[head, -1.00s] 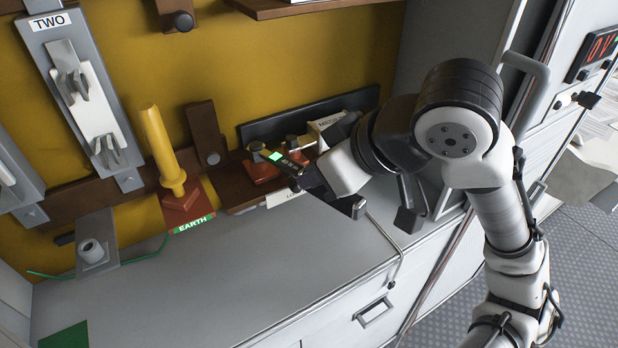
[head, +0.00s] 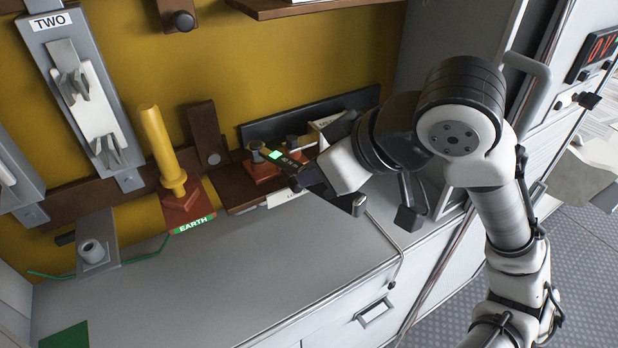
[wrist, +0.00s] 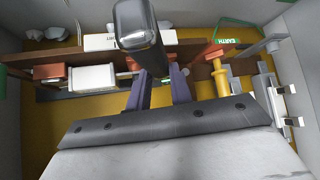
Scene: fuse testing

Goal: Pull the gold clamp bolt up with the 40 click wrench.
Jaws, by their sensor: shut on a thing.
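My gripper (head: 306,180) is shut on the black wrench, which has a lit green display (head: 275,154). The wrench points left toward a row of small clamp bolts on red-brown blocks. A bolt with a dull gold-brown head (head: 256,146) stands on the leftmost block, close to the wrench tip. I cannot tell whether the wrench touches or sits on it. Another bolt is partly hidden behind the wrench. In the wrist view, the wrench (wrist: 137,35) is a large dark rounded shape between my purple-grey fingers, hiding part of the bolt row.
A yellow handle (head: 160,150) stands upright on the red EARTH block, left of the bolts. A grey unit marked TWO (head: 85,95) hangs on the yellow wall. A brown shelf (head: 240,195) carries the bolts. The grey bench top (head: 220,270) in front is mostly clear.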

